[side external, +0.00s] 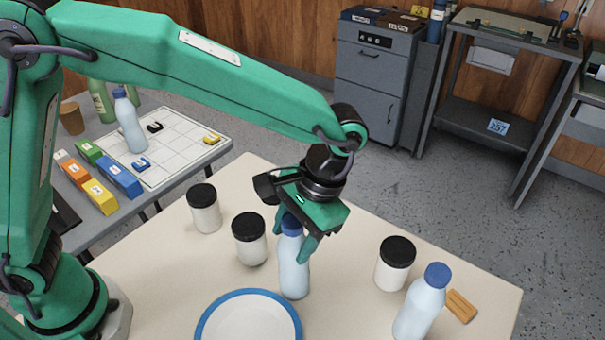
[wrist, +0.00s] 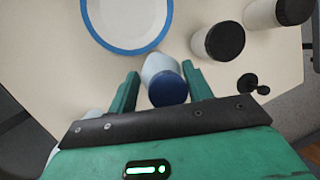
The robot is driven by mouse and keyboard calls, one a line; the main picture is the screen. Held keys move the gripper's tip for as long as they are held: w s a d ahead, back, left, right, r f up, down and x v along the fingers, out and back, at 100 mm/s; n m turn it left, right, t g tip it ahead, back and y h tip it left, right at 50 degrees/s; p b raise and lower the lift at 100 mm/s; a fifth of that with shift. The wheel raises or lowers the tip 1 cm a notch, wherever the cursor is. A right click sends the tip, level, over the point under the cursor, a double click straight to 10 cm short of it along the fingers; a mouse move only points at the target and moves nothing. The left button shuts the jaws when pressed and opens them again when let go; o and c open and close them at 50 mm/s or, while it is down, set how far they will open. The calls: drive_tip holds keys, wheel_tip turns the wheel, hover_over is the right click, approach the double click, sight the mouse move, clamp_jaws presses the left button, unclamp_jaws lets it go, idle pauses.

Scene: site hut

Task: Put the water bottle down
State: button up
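The water bottle (side external: 294,268), pale blue with a dark blue cap, is upright between the fingers of my gripper (side external: 292,249) in the side view. A similar blue-capped bottle (side external: 420,308) stands at the front right, apart from my gripper.
On the cream table (side external: 345,285) are a blue-rimmed plate (side external: 249,320), black-lidded jars (side external: 204,212), (side external: 250,242), (side external: 394,267) and an orange-brown block (side external: 461,306). The plate and the middle jar are close to the held bottle. A grey side table (side external: 150,200) holds bottles and coloured boxes.

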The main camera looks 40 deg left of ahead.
clamp_jaws()
drive_tip(key=shift+r, duration=0.1)
drive_tip(key=shift+r, duration=4.95)
